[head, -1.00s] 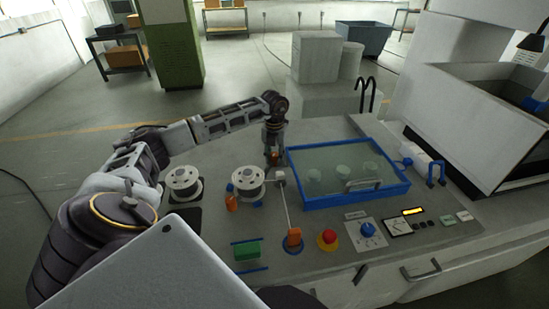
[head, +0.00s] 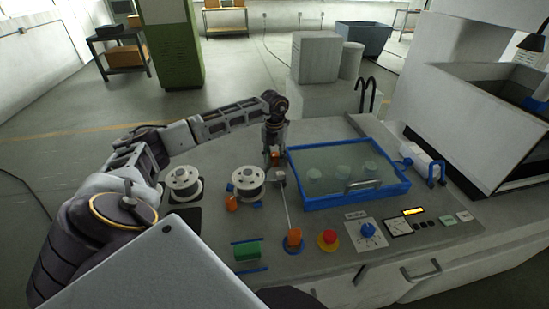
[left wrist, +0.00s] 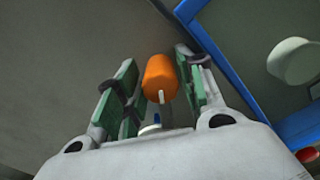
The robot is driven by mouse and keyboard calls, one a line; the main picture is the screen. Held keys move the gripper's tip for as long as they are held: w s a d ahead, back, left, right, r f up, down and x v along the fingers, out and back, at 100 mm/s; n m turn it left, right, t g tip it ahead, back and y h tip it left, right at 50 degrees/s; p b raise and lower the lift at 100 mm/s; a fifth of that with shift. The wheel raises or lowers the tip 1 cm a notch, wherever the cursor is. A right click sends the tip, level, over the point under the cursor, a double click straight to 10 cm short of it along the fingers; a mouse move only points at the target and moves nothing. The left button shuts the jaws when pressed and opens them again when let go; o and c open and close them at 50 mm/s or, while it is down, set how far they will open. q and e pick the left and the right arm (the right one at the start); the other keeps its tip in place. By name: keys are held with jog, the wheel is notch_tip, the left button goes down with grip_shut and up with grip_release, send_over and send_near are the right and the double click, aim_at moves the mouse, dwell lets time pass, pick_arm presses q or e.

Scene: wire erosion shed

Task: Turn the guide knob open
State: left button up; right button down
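An orange knob (head: 277,158), which I take to be the guide knob, stands by the left edge of the blue-framed tank. In the left wrist view the orange knob (left wrist: 160,78) is a rounded cylinder with a pale pointer, lying between the green-padded fingers. My left gripper (head: 275,155) points down over it. Its fingers (left wrist: 157,88) are apart, one on either side of the knob, with a visible gap on the left side; whether the right finger touches is unclear. My right gripper does not show.
The blue-framed tank (head: 347,199) is close on the right of the knob. Two wire spools, the nearer (head: 248,182) and another (head: 183,182), stand to the left. A red button (head: 327,238), a blue dial (head: 367,230) and another orange part (head: 294,238) are along the front.

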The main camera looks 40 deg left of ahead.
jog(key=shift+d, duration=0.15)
pick_arm(q)
jog(key=shift+n, duration=0.5)
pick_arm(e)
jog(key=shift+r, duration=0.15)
